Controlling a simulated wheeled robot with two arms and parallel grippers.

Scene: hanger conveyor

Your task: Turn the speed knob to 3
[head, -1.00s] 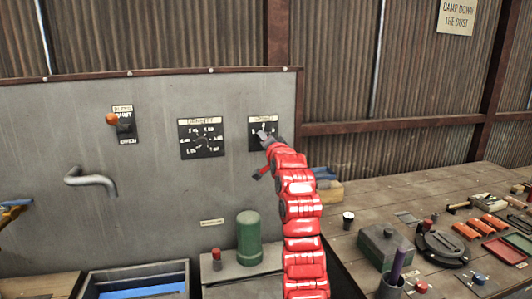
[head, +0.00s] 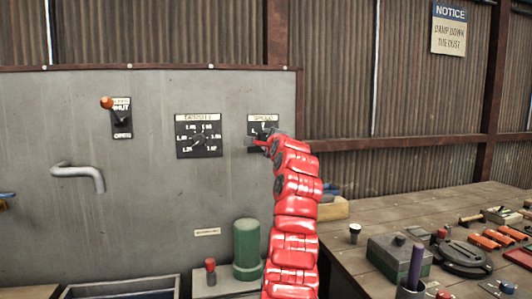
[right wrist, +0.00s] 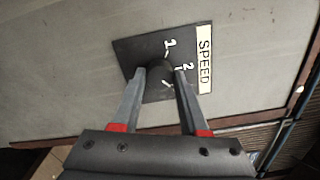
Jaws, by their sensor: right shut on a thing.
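The speed dial is a black plate (head: 256,129) with a pale label, on the grey panel to the right of the density dial. In the right wrist view the plate (right wrist: 132,52) appears turned sideways, with the label SPEED along its right edge. The dark round knob (right wrist: 158,67) is at its middle. My right gripper (head: 270,141) is at the dial; in the right wrist view its two grey fingers (right wrist: 160,73) are shut on the knob, one on each side. A 2 shows right of the knob; other marks are partly covered. The knob's pointer cannot be made out. My left gripper is not in view.
The density dial (head: 199,136), an orange-tipped lever (head: 107,102) and a bent grey pipe handle (head: 80,174) are on the panel. A green cylinder (head: 247,250) stands below. A workbench (head: 385,215) with tools and small parts is at right.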

